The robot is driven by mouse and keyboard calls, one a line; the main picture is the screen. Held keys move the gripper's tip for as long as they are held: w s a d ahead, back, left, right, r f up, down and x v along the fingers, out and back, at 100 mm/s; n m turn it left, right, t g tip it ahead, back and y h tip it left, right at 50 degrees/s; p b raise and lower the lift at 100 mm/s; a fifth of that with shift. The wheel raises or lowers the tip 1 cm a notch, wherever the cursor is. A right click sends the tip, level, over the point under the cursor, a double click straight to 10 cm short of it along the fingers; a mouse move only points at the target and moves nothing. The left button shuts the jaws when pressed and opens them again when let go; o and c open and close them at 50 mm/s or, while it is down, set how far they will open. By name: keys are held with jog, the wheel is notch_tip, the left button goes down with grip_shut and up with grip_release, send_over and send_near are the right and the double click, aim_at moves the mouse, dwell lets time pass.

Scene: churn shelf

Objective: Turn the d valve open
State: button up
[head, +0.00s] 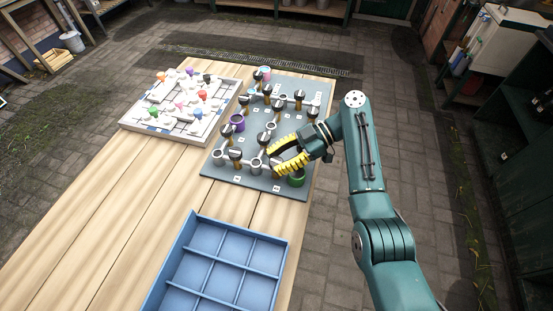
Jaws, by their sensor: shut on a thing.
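The grey valve board (214,168) lies on the wooden table and carries several black-handled valves on pale pipes. Small white letter tags sit by the valves, too small to read, so I cannot tell which one is the d valve. My gripper (274,161), with yellow-and-black fingers, is over the board's near right part. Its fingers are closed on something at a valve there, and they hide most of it. A black-handled valve (235,155) stands left of the fingers, and another valve (264,138) stands just behind them.
A green cup (297,180) stands right beside my fingers at the board's right edge. A purple cup (237,122) is on the board's left side. A white tray with coloured knobs (148,129) lies at left. An empty blue divided tray (183,240) is in front.

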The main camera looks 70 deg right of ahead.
jog(key=shift+n+g+y+p, duration=0.4)
jog(key=shift+n+g+p, duration=0.1)
jog(key=shift+n+p, duration=0.1)
jog(key=shift+f+n+g+y+p, duration=0.25)
jog(key=shift+n+g+y+p, duration=0.05)
jog(key=shift+n+g+p, duration=0.1)
jog(key=o, duration=1.2)
jog(key=shift+a, duration=0.1)
jog(key=shift+r, duration=0.15)
jog(key=shift+b, duration=0.35)
